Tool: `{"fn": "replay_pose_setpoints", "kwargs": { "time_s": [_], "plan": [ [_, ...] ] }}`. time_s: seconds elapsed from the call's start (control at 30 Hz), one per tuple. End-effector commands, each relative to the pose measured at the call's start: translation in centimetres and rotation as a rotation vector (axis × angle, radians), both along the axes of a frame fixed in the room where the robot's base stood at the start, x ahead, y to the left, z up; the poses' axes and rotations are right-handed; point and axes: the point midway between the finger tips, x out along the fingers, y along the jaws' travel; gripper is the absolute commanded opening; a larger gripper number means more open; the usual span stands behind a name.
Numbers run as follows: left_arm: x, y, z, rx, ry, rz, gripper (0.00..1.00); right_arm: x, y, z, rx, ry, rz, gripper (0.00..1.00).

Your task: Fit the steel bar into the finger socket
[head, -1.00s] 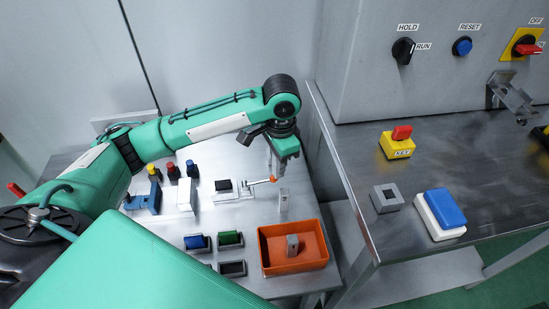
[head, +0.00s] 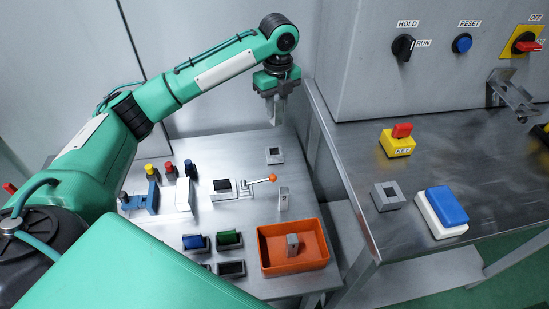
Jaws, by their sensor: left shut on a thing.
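My left gripper (head: 277,90) points down above the back of the left table, shut on a grey steel bar (head: 276,112). The bar hangs upright between the fingers, which partly hide it. A grey square socket (head: 274,150) with a dark opening lies on the table below it, apart from the bar. A similar, larger grey square socket (head: 375,197) sits on the right bench. I cannot tell from the picture which one is the finger socket. Another small grey bar (head: 283,199) stands upright on the left table. My right gripper is not in view.
An orange bin (head: 264,257) holds a grey block (head: 292,242). A toggle clamp with an orange-tipped lever (head: 272,178) and several coloured pegs stand left of it. The cabinet rises behind.

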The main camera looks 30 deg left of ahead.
Motion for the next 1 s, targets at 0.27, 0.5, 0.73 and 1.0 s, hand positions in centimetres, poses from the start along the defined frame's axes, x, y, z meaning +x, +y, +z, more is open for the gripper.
{"fn": "replay_pose_setpoints", "kwargs": {
  "time_s": [0.27,0.5,0.73,1.0],
  "plan": [
    [2.0,1.5,2.0,-0.014,-0.002,-0.31,0.0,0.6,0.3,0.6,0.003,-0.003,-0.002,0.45],
    [2.5,1.9,1.9,-0.019,-0.002,-0.409,0.0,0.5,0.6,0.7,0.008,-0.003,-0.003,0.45],
    [2.4,2.0,-3.4,-0.019,0.003,-0.413,0.0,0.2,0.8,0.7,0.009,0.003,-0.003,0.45],
    [2.4,1.9,-9.8,-0.019,0.0,-0.412,0.0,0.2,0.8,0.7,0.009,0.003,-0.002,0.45]
  ]
}}
